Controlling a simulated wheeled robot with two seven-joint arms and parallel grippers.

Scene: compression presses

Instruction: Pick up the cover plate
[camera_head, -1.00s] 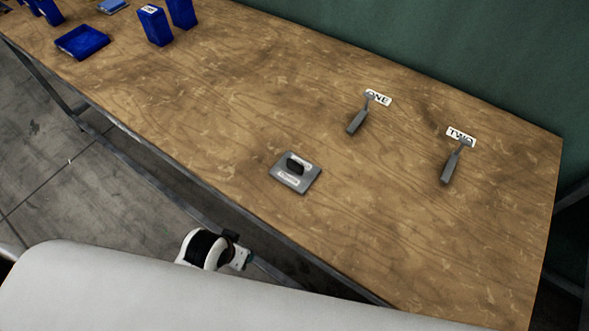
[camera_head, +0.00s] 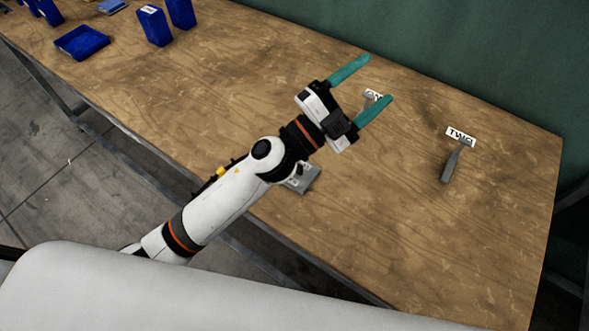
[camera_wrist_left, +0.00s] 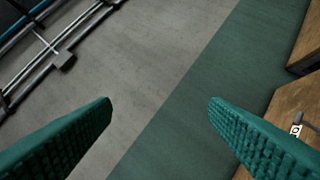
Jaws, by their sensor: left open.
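The cover plate (camera_head: 308,182) is a grey square plate lying flat on the wooden table. My left arm crosses over it in the head view, hiding its black handle and most of its label. My left gripper (camera_head: 379,78) is open and empty, its teal fingers spread above the table beyond the plate, near the tag of tool ONE. In the left wrist view the open fingers (camera_wrist_left: 160,101) have nothing between them, and the plate does not show. My right gripper is not in view.
A grey handled tool (camera_head: 452,165) lies by the TWO tag (camera_head: 461,137). The ONE tag (camera_head: 374,95) is partly hidden by my gripper. Blue bins (camera_head: 155,26) and a blue tray (camera_head: 82,42) stand at the far left. The table's middle left is clear.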

